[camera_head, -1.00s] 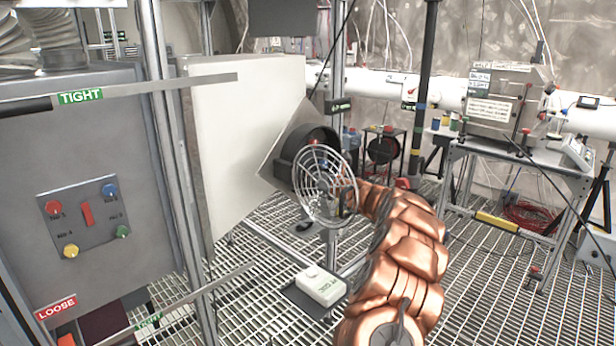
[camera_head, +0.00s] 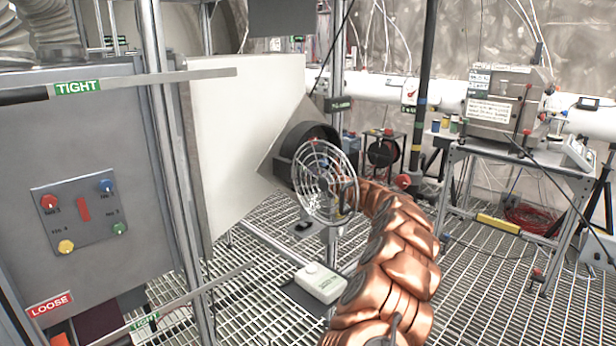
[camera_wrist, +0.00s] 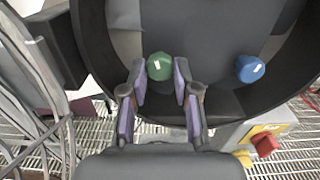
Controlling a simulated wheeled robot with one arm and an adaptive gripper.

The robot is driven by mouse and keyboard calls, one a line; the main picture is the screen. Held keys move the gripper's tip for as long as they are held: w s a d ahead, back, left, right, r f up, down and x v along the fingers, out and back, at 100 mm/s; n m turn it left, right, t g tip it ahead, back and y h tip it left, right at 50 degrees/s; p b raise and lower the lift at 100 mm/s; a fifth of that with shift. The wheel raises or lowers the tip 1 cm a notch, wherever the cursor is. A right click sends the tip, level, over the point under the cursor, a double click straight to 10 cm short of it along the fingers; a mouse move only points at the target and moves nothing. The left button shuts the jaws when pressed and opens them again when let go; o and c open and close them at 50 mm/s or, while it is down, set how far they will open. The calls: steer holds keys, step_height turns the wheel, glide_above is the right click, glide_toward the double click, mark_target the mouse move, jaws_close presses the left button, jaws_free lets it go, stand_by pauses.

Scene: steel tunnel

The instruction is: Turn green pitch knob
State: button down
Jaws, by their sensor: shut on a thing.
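A green knob (camera_wrist: 159,66) sits inside a dark round housing in the wrist view. My gripper (camera_wrist: 160,79) has its two purple-padded fingers on either side of this knob, shut on it. A blue knob (camera_wrist: 250,69) stands apart to the right, clear of the fingers. In the head view, my copper arm reaches to the dark round housing (camera_head: 307,142) behind a round wire guard (camera_head: 325,180). The fingertips and the held knob cannot be made out there. Another green knob (camera_head: 119,228) is on the grey cabinet's panel at the left, away from my arm.
The cabinet panel (camera_head: 82,212) also carries red, blue and yellow knobs. A white board (camera_head: 245,130) and metal posts stand left of the housing. A white box (camera_head: 320,282) lies below. A bench with equipment (camera_head: 500,105) stands at the right. Open grating floor lies between.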

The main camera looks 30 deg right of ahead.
stand_by(0.5)
steer(key=c, duration=0.9)
jaws_free()
steer(key=shift+o, duration=0.2)
steer(key=v, duration=1.2)
